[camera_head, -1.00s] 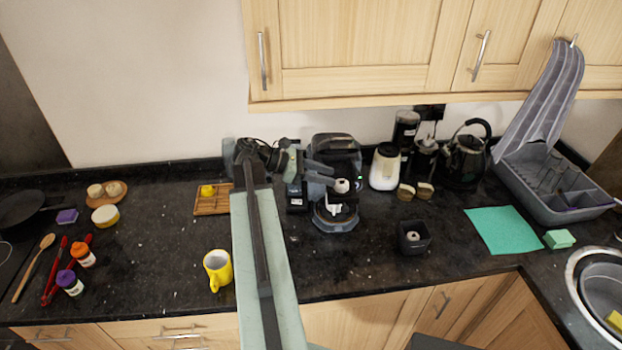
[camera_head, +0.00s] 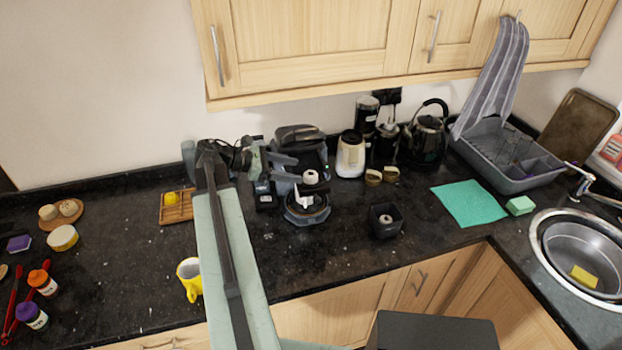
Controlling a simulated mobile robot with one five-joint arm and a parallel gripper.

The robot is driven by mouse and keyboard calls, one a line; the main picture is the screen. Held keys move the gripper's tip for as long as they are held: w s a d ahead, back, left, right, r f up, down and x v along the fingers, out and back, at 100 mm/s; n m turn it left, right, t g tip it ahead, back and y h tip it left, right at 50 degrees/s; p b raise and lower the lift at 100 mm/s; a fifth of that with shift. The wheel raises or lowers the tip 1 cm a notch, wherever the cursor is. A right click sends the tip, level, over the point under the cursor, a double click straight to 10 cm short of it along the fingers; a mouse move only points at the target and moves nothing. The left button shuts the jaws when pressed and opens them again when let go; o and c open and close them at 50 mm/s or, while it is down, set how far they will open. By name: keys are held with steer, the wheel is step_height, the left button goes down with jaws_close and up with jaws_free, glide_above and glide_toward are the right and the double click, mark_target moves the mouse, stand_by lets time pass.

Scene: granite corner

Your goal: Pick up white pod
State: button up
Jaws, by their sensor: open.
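A small white round piece (camera_head: 310,177), which looks like the white pod, shows at the front of the dark coffee machine (camera_head: 298,138), above a white cup-like shape (camera_head: 304,199) on the machine's round base. My gripper (camera_head: 297,169) is open, its dark fingers pointing right, just left of the white piece. I cannot tell whether they touch it or how far apart they are in depth. A small dark square holder (camera_head: 376,228) stands to the right with a pale round piece (camera_head: 385,219) inside; its kind is too small to tell.
My arm crosses the counter's middle. A yellow mug (camera_head: 189,277) stands left of it, near the front edge. A white canister (camera_head: 350,156), two small brown cups (camera_head: 373,177) and a kettle (camera_head: 427,137) stand right of the machine. Bare counter lies before the green cloth (camera_head: 470,203).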

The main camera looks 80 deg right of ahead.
mark_target(311, 174)
steer(key=b+x, duration=0.2)
steer(key=x, duration=0.3)
steer(key=shift+a+f, duration=0.15)
steer(key=shift+w, duration=0.1)
steer(key=c, duration=1.4)
